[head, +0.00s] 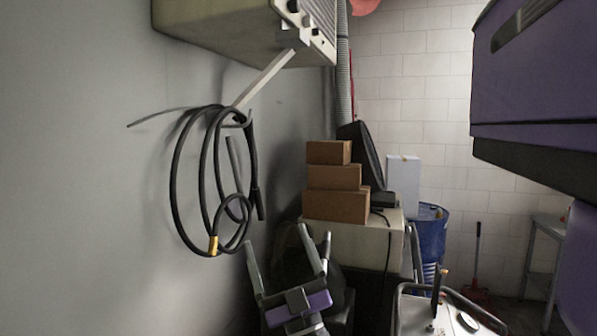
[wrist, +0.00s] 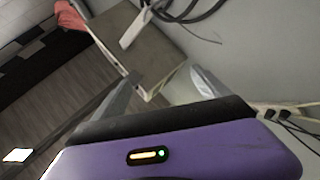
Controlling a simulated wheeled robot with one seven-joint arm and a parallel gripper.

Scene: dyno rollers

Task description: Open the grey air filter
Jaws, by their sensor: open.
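A boxy grey-beige unit (head: 225,22) with a slatted front edge is mounted high on the left wall, which I take to be the grey air filter. A pale bar (head: 265,78) slants down from its front corner. The unit (wrist: 172,45) also shows in the wrist view, beyond the fingers, with a white piece on it. My gripper (head: 280,232) is at the bottom middle of the head view, below the unit and apart from it. Its two fingers are spread with nothing between them, and it also shows in the wrist view (wrist: 162,78). The unit's top is cut off in the head view.
A coiled black hose (head: 175,180) hangs on the left wall below the unit. Cardboard boxes (head: 337,206) are stacked on a pale cabinet (head: 350,243) behind my gripper. A large purple body (head: 540,75) fills the upper right. A blue barrel (head: 432,235) stands behind.

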